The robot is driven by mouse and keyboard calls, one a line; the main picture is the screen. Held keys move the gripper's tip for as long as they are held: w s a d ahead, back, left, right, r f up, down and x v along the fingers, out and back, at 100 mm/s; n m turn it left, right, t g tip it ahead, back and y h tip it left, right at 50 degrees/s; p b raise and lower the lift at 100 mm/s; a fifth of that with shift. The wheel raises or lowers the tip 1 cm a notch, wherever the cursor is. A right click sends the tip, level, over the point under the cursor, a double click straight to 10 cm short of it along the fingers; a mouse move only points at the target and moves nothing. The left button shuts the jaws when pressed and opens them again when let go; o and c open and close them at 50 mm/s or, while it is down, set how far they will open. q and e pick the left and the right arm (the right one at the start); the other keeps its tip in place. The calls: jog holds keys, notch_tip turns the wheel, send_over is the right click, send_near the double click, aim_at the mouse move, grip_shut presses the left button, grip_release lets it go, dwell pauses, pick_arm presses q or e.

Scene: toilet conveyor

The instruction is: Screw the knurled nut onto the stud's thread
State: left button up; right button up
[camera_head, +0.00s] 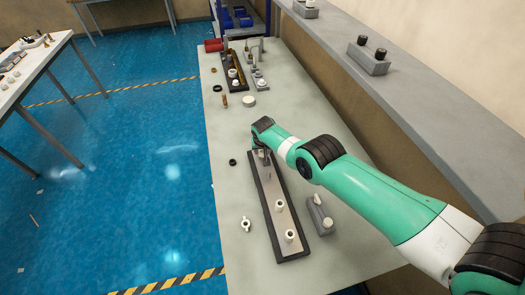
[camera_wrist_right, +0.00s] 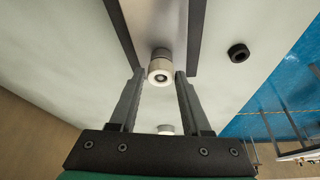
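A long board with a dark rim (camera_head: 267,207) and a light top strip lies on the table. Two pale round pieces stand on its near half, one (camera_head: 280,205) behind the other (camera_head: 290,236). My right gripper (camera_head: 264,153) is over the board's far end. I cannot tell whether this is the nut or the stud. A black ring (camera_wrist_right: 238,52) lies on the table beside the board. My left gripper is out of view.
Another filled tray (camera_head: 234,70) and a red cylinder (camera_head: 213,45) are at the table's far end. The table's left side is mostly clear.

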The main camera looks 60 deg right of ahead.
jog(key=shift+r, duration=0.1)
notch_tip(320, 180, up, 3)
jog(key=p, duration=0.3)
jog(key=o, duration=0.6)
jog(key=shift+c, duration=0.2)
jog(key=c, duration=0.5)
